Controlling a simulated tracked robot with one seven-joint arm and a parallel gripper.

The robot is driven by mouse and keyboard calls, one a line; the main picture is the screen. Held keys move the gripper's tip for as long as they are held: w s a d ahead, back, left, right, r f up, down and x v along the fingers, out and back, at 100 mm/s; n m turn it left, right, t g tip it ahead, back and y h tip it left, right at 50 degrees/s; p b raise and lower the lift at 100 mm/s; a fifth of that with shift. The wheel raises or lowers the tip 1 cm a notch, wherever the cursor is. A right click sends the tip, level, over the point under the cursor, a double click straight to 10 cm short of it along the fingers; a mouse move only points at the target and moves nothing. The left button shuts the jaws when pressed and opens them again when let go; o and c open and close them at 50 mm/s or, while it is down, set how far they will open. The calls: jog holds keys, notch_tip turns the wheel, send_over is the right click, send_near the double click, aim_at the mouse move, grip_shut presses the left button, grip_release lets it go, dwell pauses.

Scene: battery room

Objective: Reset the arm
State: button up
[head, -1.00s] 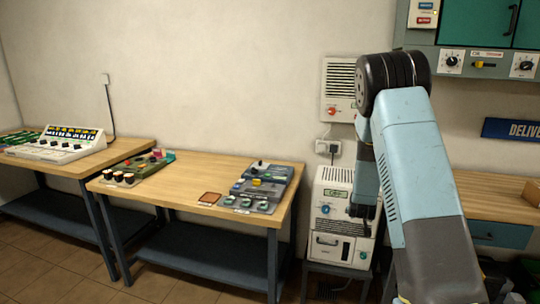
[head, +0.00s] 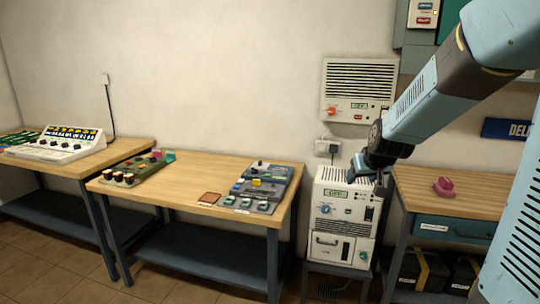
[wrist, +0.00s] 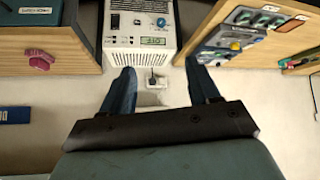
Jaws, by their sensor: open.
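My arm comes in from the right edge of the head view and reaches left and down. My gripper (head: 368,170) is at its end, just in front of the top of the white charger unit (head: 340,206) in that view. In the wrist view my gripper (wrist: 156,88) shows two blue fingers spread wide apart, with nothing between them.
A bench (head: 205,165) holds a grey control panel (head: 262,185) and a green board (head: 137,170). A wooden table (head: 410,190) at right carries a pink object (head: 444,187). A vented wall box (head: 358,90) hangs above the white unit. A blue sign (head: 508,129) is on the wall.

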jog(key=s+a+r+g, duration=0.1)
jog(key=s+r, duration=0.2)
jog(key=s, duration=1.1)
jog(key=s+a+r+g, duration=0.1)
jog(key=s+r, duration=0.3)
jog(key=s, duration=1)
jog(key=shift+a+m+g, duration=0.3)
jog(key=shift+a+m, duration=0.1)
jog(key=shift+a, duration=0.2)
jog(key=shift+r, duration=0.1)
